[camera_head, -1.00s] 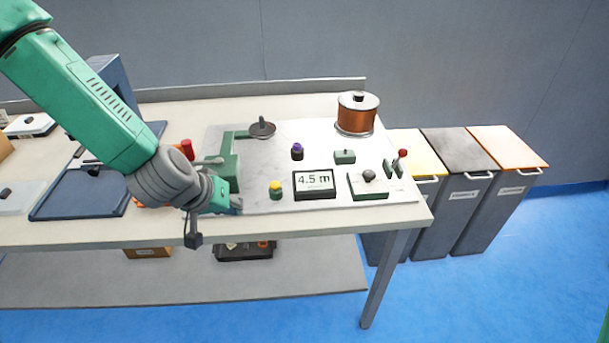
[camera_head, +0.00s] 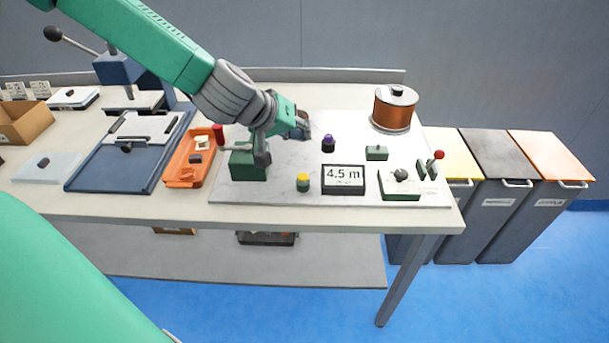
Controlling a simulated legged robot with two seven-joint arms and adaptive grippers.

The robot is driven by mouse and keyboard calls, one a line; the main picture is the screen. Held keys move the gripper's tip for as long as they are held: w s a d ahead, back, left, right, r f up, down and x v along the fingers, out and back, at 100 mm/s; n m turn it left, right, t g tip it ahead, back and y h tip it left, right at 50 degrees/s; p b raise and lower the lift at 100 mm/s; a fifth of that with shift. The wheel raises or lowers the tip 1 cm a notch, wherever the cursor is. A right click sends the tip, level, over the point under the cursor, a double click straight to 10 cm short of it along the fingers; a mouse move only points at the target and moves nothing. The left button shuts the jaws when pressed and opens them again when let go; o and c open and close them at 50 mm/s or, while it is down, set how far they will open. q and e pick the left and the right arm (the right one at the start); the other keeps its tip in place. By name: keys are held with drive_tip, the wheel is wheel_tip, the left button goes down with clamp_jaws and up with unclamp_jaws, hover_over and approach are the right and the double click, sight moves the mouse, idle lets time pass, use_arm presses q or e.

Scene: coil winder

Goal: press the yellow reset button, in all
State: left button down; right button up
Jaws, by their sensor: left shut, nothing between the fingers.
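The yellow reset button (camera_head: 303,177) is a yellow cap on a dark green base, on the pale board at the front of the table, just left of the display reading 4.5 m (camera_head: 343,179). My left gripper (camera_head: 303,126) is shut and empty. In the picture it is above and behind the yellow button, apart from it, left of a purple-topped button (camera_head: 328,143). The left arm and gripper hide part of the green winder block (camera_head: 248,164) and the board behind it. My right gripper is out of view.
A copper wire spool (camera_head: 394,110) stands at the back right. A red-knobbed lever (camera_head: 438,156) and a green unit with a grey knob (camera_head: 400,183) are at the right. An orange tray (camera_head: 174,172) lies to the left. Bins (camera_head: 500,199) stand beyond the table's right end.

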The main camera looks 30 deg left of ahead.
sight(302, 176)
use_arm(q)
wheel_tip(302, 176, down, 7)
drive_tip(key=b, duration=0.6)
drive_tip(key=shift+a+f+b, duration=0.1)
drive_tip(key=shift+f+b, duration=0.1)
drive_tip(key=shift+b, duration=0.2)
drive_tip(key=shift+f+b, duration=0.45)
drive_tip(key=shift+f, duration=0.2)
drive_tip(key=shift+f, duration=0.1)
drive_tip(key=shift+f, duration=0.25)
drive_tip(key=shift+f+b, duration=0.5)
idle(0.8)
idle(0.4)
drive_tip(key=shift+s+r+p, duration=0.1)
drive_tip(key=shift+r+p, duration=0.9)
